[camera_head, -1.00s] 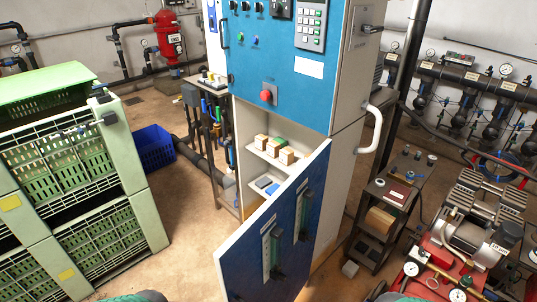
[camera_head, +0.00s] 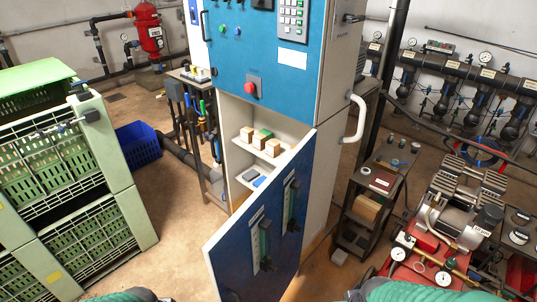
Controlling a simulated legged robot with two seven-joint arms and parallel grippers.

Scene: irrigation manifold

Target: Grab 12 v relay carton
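Several small cartons stand on the upper shelf (camera_head: 238,119) inside the open blue cabinet (camera_head: 250,60). A tan carton (camera_head: 246,135) is at the left, another tan carton (camera_head: 259,141) is in the middle, and a third (camera_head: 272,148) is at the right. A green-topped carton (camera_head: 265,133) sits behind them. Their labels are too small to read, so I cannot tell which is the 12 V relay carton. Neither of my grippers shows in the head view.
The blue cabinet door (camera_head: 235,245) hangs open toward me, partly blocking the shelves from the right. Green crates (camera_head: 125,175) stand at left. A dark cart (camera_head: 390,184) and a compressor (camera_head: 450,225) are at right. Bare floor lies left of the door.

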